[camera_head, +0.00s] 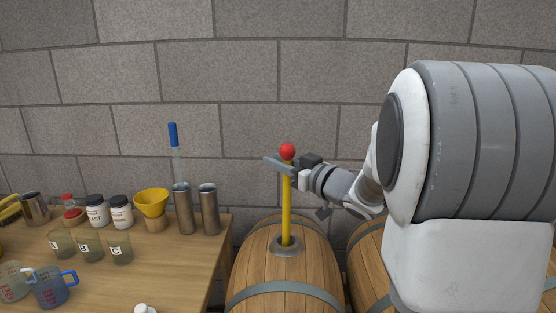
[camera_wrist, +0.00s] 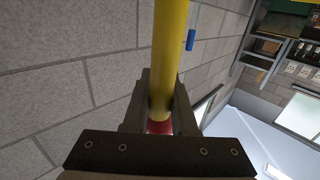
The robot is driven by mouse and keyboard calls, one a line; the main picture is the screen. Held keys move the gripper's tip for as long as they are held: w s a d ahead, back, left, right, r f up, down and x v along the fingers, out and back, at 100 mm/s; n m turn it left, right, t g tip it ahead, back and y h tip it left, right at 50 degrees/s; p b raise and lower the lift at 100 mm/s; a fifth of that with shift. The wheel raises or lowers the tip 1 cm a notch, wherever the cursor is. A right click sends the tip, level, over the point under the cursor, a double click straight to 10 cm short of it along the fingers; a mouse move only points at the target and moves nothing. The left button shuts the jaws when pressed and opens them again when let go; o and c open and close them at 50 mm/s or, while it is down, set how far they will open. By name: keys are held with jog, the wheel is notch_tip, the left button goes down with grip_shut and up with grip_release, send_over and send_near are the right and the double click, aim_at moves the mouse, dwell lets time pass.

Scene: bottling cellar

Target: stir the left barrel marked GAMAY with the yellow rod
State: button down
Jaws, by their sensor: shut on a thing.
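The yellow rod (camera_head: 286,205) with a red ball top (camera_head: 288,151) stands upright. Its lower end is inside the bung hole of a wooden barrel (camera_head: 262,272) and is hidden there. My gripper (camera_head: 286,164) is shut on the rod just below the red ball, above the barrel. In the wrist view the rod (camera_wrist: 169,55) runs between the fingers (camera_wrist: 160,100), with the red part close to the palm. No GAMAY mark shows on the part of the barrel in view.
A second barrel (camera_head: 366,262) stands to the right, partly behind my arm. A wooden table (camera_head: 185,270) at the left holds metal cylinders (camera_head: 209,210), a yellow funnel (camera_head: 151,201), jars, lettered glasses and measuring jugs. A grey block wall (camera_head: 250,100) is behind.

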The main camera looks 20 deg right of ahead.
notch_tip(320, 180, down, 5)
jog(key=b, duration=0.3)
jog(key=shift+f, duration=0.1)
dwell(0.5)
